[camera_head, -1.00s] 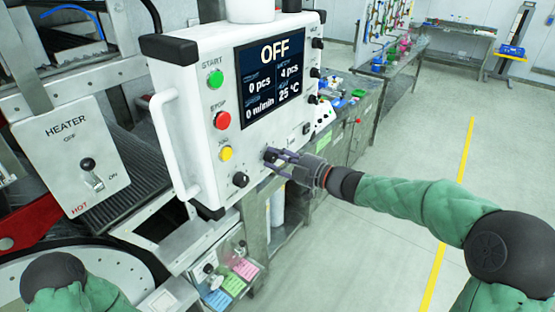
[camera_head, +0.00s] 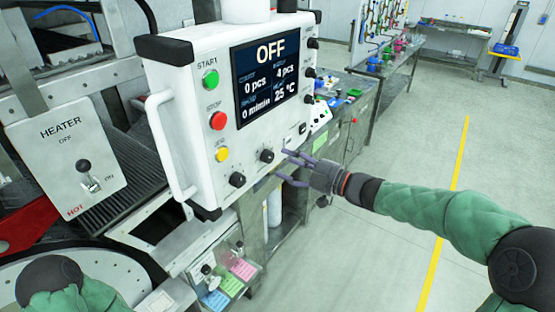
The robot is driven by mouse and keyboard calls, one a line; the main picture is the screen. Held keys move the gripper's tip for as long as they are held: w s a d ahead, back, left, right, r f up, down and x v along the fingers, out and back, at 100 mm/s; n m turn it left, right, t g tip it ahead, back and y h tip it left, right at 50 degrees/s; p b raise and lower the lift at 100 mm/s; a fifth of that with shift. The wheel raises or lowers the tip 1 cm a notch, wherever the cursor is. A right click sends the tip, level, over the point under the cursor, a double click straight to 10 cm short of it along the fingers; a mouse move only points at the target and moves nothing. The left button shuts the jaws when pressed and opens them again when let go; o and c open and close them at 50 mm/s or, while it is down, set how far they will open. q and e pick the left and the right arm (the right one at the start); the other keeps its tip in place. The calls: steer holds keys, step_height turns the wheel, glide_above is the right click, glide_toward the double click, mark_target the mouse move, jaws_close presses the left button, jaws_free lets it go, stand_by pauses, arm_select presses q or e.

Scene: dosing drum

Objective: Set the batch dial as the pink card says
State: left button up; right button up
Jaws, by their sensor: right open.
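The white control panel (camera_head: 190,85) has a dark screen (camera_head: 270,77) reading OFF, 0 pcs, 4 pcs, 0 m/min and 25 °C. A black dial (camera_head: 267,155) sits low on its front, and another dial (camera_head: 237,179) is lower left of it. Their labels are too small to read, so I cannot tell which is the batch dial. The pink card (camera_head: 243,269) lies below the panel; its writing is not legible. My right gripper (camera_head: 287,166) is open and empty, just right of the first dial and apart from it. My left gripper is out of view.
Green (camera_head: 210,79), red (camera_head: 218,121) and yellow (camera_head: 222,155) buttons line the panel's left side. More black knobs (camera_head: 310,72) are along its right edge. The heater switch box (camera_head: 70,160) stands at left. Green (camera_head: 231,285) and blue (camera_head: 214,300) cards are beside the pink one. Floor at right is clear.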

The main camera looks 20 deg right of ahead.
steer(key=v, duration=0.6)
steer(key=shift+s, duration=0.2)
steer(key=shift+d, duration=0.1)
